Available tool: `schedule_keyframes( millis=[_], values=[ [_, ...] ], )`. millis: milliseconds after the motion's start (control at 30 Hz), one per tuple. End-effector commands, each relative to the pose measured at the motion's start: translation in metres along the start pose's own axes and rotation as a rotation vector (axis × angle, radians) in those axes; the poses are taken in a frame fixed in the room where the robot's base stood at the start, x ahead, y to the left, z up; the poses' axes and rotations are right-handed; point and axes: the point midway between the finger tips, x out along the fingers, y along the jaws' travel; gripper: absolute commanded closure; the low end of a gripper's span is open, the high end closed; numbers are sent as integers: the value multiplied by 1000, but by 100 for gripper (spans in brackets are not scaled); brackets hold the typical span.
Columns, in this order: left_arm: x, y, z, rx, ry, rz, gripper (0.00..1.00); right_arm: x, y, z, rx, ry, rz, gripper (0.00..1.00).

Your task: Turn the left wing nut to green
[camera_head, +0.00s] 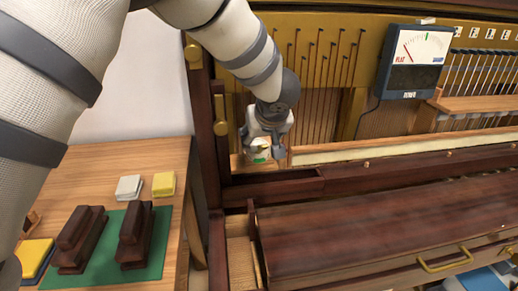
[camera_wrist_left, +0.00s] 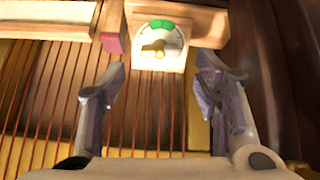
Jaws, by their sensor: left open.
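The left wing nut (camera_wrist_left: 153,49) is a small brass piece at the centre of a white dial (camera_wrist_left: 146,62) with a green band (camera_wrist_left: 161,25) along its upper edge, as the left wrist view shows. My left gripper (camera_wrist_left: 160,95) is open and empty, its two fingers apart on either side below the dial, not touching the nut. In the head view my left gripper (camera_head: 267,150) is at the left end of the piano's inside, in front of the dial, where a bit of green (camera_head: 260,159) shows. The nut itself is hidden there. My right gripper is not in view.
A tuning meter (camera_head: 415,62) with a needle hangs at the upper right. Dark wooden piano panels (camera_head: 370,225) lie below. At the left, a wooden table (camera_head: 120,155) holds a green mat (camera_head: 158,262), dark blocks (camera_head: 134,235), and yellow (camera_head: 164,184) and white (camera_head: 129,187) pieces.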

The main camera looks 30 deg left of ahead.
Motion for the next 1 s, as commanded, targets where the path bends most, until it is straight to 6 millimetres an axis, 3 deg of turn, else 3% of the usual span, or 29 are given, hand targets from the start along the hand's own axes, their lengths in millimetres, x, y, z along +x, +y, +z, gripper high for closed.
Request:
schedule_keyframes(
  millis=[1000],
  values=[
    [33, 0, 1, 1, -2, -1, 43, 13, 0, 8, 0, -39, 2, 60]
  ],
)
